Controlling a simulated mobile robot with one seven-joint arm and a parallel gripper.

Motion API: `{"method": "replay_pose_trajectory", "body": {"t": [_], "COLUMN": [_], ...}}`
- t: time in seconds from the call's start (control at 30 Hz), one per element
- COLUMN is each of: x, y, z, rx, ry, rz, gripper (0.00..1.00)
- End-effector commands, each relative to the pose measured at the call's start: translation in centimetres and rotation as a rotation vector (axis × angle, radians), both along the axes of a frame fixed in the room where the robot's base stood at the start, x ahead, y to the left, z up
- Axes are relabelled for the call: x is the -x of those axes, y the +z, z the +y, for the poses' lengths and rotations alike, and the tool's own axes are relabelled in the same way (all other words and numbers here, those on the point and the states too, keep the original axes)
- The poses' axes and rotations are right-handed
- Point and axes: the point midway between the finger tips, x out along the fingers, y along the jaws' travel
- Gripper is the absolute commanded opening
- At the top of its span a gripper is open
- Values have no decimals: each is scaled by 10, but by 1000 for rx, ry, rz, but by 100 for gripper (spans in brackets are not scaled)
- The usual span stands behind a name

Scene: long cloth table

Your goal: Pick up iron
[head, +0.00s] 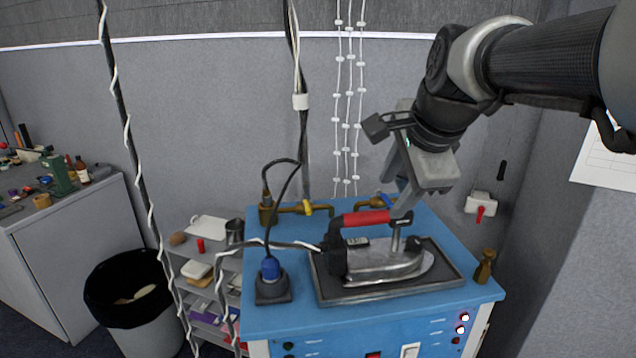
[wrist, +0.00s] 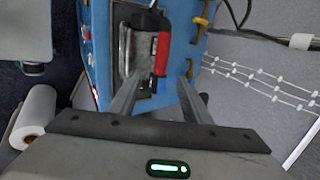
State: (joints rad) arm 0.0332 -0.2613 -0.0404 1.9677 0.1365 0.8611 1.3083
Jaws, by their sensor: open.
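The iron (head: 385,262) rests flat on a dark tray (head: 448,284) on top of a blue cabinet in the head view. It has a silver body, a black rear end and a red handle (head: 366,217). In the wrist view the red handle (wrist: 162,54) shows between and beyond the fingers. My gripper (head: 399,212) is above the iron, near the front end of its handle, pointing down. In the wrist view my gripper (wrist: 155,97) has its two fingers spread apart with nothing held between them. The fingertips partly cover the handle's front end in the head view.
The blue cabinet (head: 275,318) carries a black socket with a blue plug (head: 270,272) and cable at left, brass valves (head: 300,209) behind, and a small brass piece (head: 485,267) at right. Cords hang behind. Shelves (head: 200,270) and a bin (head: 150,325) stand left.

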Motion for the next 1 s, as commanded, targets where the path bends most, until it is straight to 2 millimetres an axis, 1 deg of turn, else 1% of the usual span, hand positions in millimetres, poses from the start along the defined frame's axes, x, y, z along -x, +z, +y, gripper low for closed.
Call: {"method": "replay_pose_trajectory", "body": {"t": [0.03,0.1,0.2,0.3,0.53,0.8,0.9,1.0], "x": [-6,-15,-25,-33,-42,-64,-67,-68], "y": [-12,-25,-40,-51,-63,-94,-99,-99], "z": [1,3,4,4,5,6,6,6], "rx": [0,0,0,0,1,1,1,1], "ry": [2,2,1,1,1,2,2,2], "rz": [5,5,5,3,2,2,0,0], "gripper": [44,44,44,44,44,44,44,44]}}
